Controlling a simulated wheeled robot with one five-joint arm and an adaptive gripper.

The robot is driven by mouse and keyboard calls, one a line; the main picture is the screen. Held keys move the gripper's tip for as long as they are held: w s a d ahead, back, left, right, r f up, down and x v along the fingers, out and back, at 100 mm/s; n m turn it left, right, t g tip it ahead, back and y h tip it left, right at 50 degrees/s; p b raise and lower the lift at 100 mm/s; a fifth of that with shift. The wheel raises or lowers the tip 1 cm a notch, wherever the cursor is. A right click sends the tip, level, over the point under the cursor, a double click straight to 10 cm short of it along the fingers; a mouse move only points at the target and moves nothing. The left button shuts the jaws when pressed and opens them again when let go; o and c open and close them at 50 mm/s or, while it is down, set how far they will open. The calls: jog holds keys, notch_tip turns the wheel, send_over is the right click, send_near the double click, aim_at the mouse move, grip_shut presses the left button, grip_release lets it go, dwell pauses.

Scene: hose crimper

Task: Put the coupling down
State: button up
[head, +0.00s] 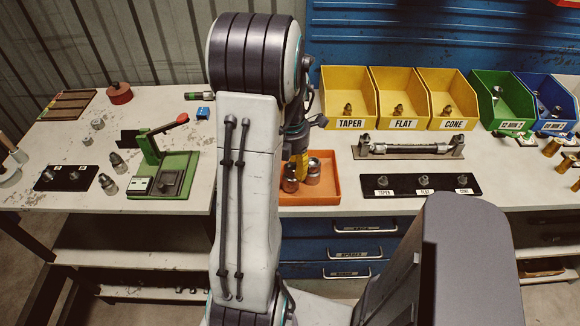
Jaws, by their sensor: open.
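An orange tray (325,192) stands on the right bench, just right of my arm. Metal couplings stand in it: one (290,184) at the left, partly covered by my gripper and arm, and one (313,170) further right. My gripper (301,170) points down over the tray, with a yellow part showing beside the couplings. It is open. My arm hides much of it, and I cannot tell whether a finger touches a coupling.
Yellow bins (347,98) labelled TAPER, FLAT and CONE stand behind, with a green bin (502,100) and a blue bin (551,103) to their right. A black labelled strip (445,190) lies right of the tray. A green hand press (165,177) stands on the left bench among loose fittings.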

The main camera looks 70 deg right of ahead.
jog(key=shift+o, duration=0.2)
jog(key=shift+a, duration=0.1)
notch_tip(320, 180, up, 12)
jog(key=w+a+r+m, duration=0.2)
jog(key=w+a, duration=0.4)
jog(key=w, duration=0.3)
jog(key=w+a+r+m+t+h, duration=0.1)
jog(key=w+a+m, duration=0.15)
jog(key=a, duration=0.25)
jog(key=w+a+m, duration=0.1)
jog(key=w+a, duration=0.2)
jog(key=a, duration=0.2)
jog(key=s+a+f+m+t+y, duration=0.1)
jog(key=a+m, duration=0.6)
jog(key=a, duration=1.3)
jog(key=shift+s+f+t+p, duration=0.35)
jog(key=shift+s+t, duration=0.2)
jog(key=shift+t, duration=0.45)
